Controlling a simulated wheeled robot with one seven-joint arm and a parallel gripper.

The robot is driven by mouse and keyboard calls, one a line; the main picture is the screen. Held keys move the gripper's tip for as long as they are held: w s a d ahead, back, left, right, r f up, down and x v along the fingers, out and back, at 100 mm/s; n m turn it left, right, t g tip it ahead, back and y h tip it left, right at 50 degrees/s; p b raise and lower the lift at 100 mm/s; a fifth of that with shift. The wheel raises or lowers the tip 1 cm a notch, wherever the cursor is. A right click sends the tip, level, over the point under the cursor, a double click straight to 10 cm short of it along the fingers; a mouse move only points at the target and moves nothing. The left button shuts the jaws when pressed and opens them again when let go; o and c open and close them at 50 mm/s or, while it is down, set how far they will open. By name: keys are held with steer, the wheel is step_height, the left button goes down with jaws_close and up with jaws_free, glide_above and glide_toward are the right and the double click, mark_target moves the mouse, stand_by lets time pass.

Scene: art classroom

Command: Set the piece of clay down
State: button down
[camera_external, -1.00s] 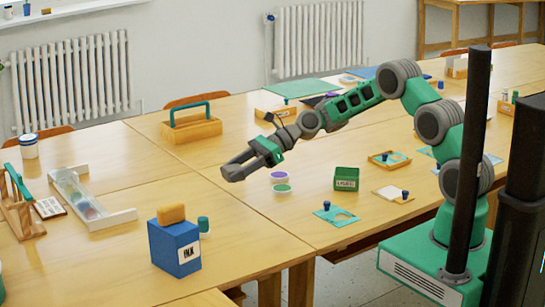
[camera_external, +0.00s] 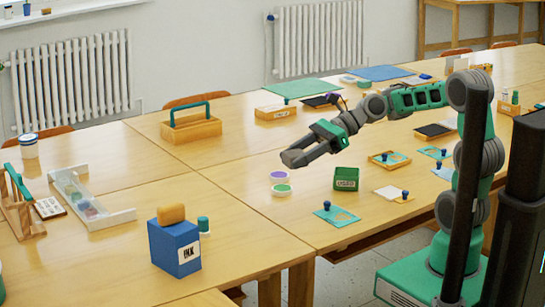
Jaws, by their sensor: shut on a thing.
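My gripper (camera_external: 293,157), with dark grey fingers and a green body, is over the middle of the table (camera_external: 235,205), above and just behind two small round tubs. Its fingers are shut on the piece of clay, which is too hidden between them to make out. Of the tubs, one has a purple lid (camera_external: 280,176) and the other a green lid (camera_external: 281,189). The gripper appears to be above the tabletop, but its exact height cannot be told.
A green box (camera_external: 346,178) stands right of the tubs. A blue ink box (camera_external: 176,248) with a tan block on top is at front left. A wooden carrier (camera_external: 190,131) with a teal handle stands behind. Bare tabletop lies between carrier and ink box.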

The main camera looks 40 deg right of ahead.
steer(key=s+a+f+n+g, duration=0.1)
steer(key=s+f+n+g, duration=0.1)
steer(key=s+f, duration=0.6)
steer(key=b, duration=0.6)
glide_above(263, 243)
step_height(263, 243, down, 8)
steer(key=shift+w+f, duration=0.1)
steer(key=shift+f, duration=0.05)
step_height(263, 243, down, 3)
steer(key=shift+b, duration=0.55)
steer(key=shift+p, duration=0.3)
steer(key=c, duration=0.7)
jaws_free()
